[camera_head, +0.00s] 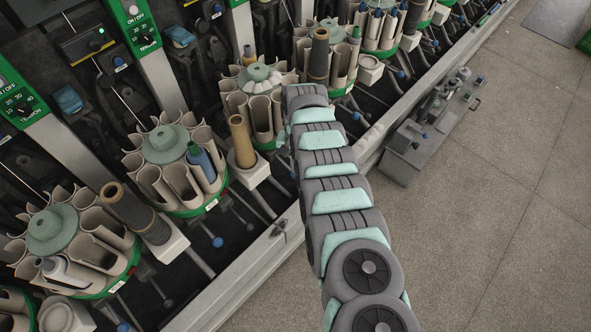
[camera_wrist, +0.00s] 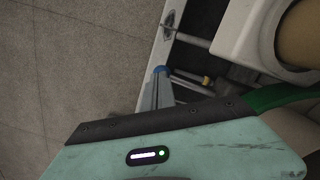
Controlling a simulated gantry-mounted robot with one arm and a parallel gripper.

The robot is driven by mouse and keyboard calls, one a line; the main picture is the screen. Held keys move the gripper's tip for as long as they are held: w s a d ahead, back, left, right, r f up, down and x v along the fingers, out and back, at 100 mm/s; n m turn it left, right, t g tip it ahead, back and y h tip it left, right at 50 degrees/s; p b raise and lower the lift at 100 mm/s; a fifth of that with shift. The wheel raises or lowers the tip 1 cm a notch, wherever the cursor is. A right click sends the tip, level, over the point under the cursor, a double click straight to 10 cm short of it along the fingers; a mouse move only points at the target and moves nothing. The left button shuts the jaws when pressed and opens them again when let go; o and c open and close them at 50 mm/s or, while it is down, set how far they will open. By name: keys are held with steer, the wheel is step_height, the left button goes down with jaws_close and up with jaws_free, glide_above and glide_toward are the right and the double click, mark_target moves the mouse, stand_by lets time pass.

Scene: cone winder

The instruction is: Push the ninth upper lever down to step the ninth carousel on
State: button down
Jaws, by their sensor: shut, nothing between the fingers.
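My gripper (camera_wrist: 157,94) shows in the wrist view as narrow grey fingers, shut and empty, beyond my teal housing. A blue lever knob (camera_wrist: 161,70) is right at the fingertips; I cannot tell whether they touch. A second thin lever with a brass-coloured part (camera_wrist: 206,80) lies to the right. In the head view, my arm reaches to a carousel (camera_head: 262,78) with a pale green hub, and hides the gripper and the lever there. Neighbouring carousels, such as one at centre left (camera_head: 165,144), have blue-tipped levers (camera_head: 217,242) below them. No number marks the ninth.
A yarn cone (camera_wrist: 301,35) on a pale holder (camera_wrist: 245,45) is close at the wrist view's upper right. A metal rail (camera_head: 235,285) edges the machine. A grey wheeled cart (camera_head: 408,150) stands right of my arm. The floor (camera_head: 500,200) beyond is clear.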

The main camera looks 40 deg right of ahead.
steer(key=d+b, duration=0.1)
steer(key=b, duration=0.3)
steer(key=w+d+b, duration=0.1)
steer(key=b, duration=0.3)
steer(key=shift+r+b, duration=0.3)
steer(key=shift+r, duration=0.15)
step_height(320, 180, up, 8)
steer(key=p, duration=0.6)
steer(key=shift+d+f, duration=0.2)
steer(key=shift+d, duration=0.2)
